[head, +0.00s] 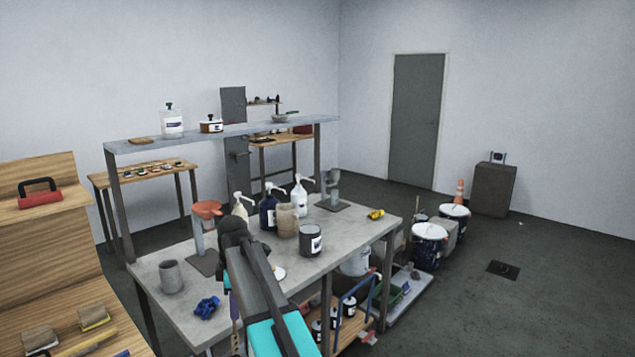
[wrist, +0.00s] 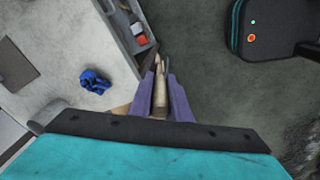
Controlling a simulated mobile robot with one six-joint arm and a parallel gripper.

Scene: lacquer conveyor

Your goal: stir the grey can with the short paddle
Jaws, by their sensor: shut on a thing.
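My gripper (wrist: 160,82) has purple fingers shut on a slim tan-and-grey tool, seemingly the short paddle (wrist: 160,100). It hangs past the front edge of the grey table, over the floor. In the head view a purple finger (head: 235,308) shows beside my arm; the paddle's lower end is not clear there. A dark grey can with a white label (head: 311,244) stands upright on the table, right of my arm. A plain grey cup-like can (head: 171,279) stands at the table's left; I cannot tell which is the grey can. Both are apart from my gripper.
The grey table (head: 240,300) also bears a blue crumpled cloth (head: 207,307), pump bottles (head: 268,211), a beige pot (head: 287,222), an orange-topped stand (head: 206,215) and a yellow item (head: 375,214). A wooden bench (head: 45,260) is at left. Buckets (head: 429,248) stand on the floor at right.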

